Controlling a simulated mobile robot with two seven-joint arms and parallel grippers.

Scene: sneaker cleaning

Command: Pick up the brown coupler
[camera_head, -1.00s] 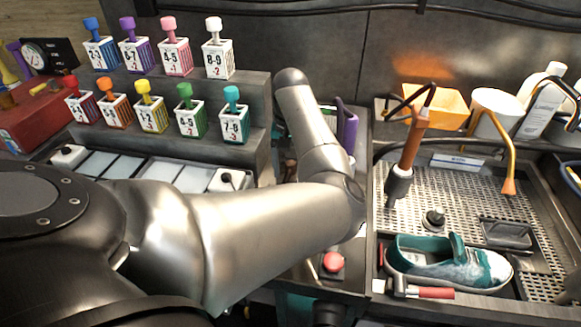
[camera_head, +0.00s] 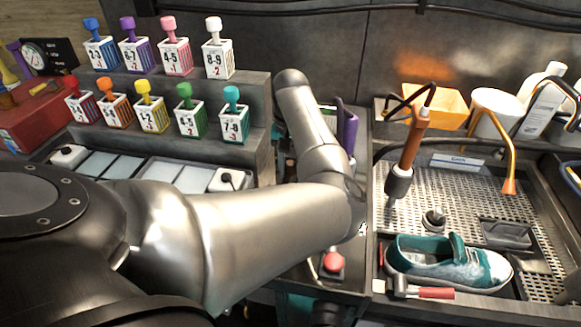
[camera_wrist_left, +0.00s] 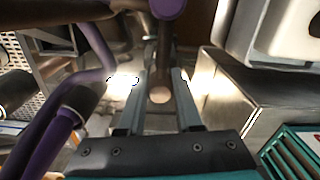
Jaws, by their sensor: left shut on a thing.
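In the left wrist view, my left gripper (camera_wrist_left: 160,78) has its two fingers on either side of a small brown, round-ended piece, the brown coupler (camera_wrist_left: 160,95). The gripper is shut on it. A dark shaft with a purple top stands just beyond the fingers, partly cut off by the frame. In the head view my left arm reaches toward the middle, and its gripper and the coupler are hidden behind it. My right gripper is not in view.
A purple curved handle (camera_wrist_left: 92,60) stands close on the left of the gripper. A metal box (camera_wrist_left: 240,95) is close on the right. In the head view, a teal shoe (camera_head: 450,262) and a hanging brown tool (camera_head: 410,145) are at the perforated tray (camera_head: 465,190).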

